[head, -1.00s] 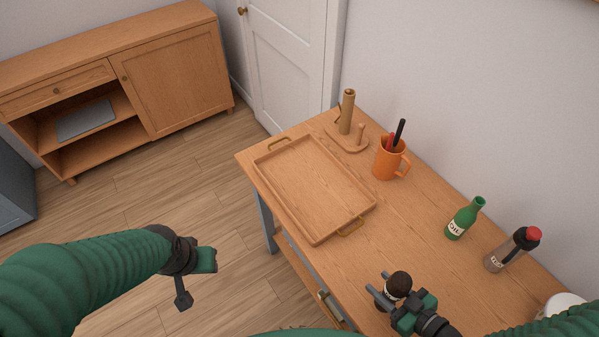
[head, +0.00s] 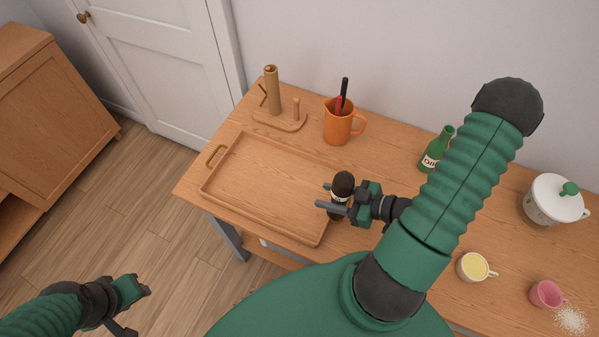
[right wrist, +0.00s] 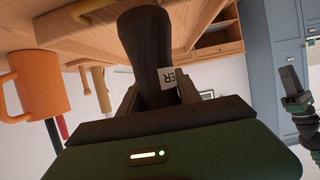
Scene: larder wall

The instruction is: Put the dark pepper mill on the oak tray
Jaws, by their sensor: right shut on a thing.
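The dark pepper mill (head: 343,186) has a round black head and a pale label. My right gripper (head: 328,196) is shut on it and holds it upright at the right end of the oak tray (head: 262,180). In the right wrist view the mill (right wrist: 147,45) stands between the fingers, with part of its label showing. Its base is hidden, so I cannot tell whether it is clear of the surface. The tray looks empty, with a low rim and a brass handle on its left. My left gripper (head: 135,305) hangs over the floor, apart from the table; its jaw opening is unclear.
An orange mug (head: 338,124) with dark and red utensils and a wooden stand (head: 280,120) are behind the tray.

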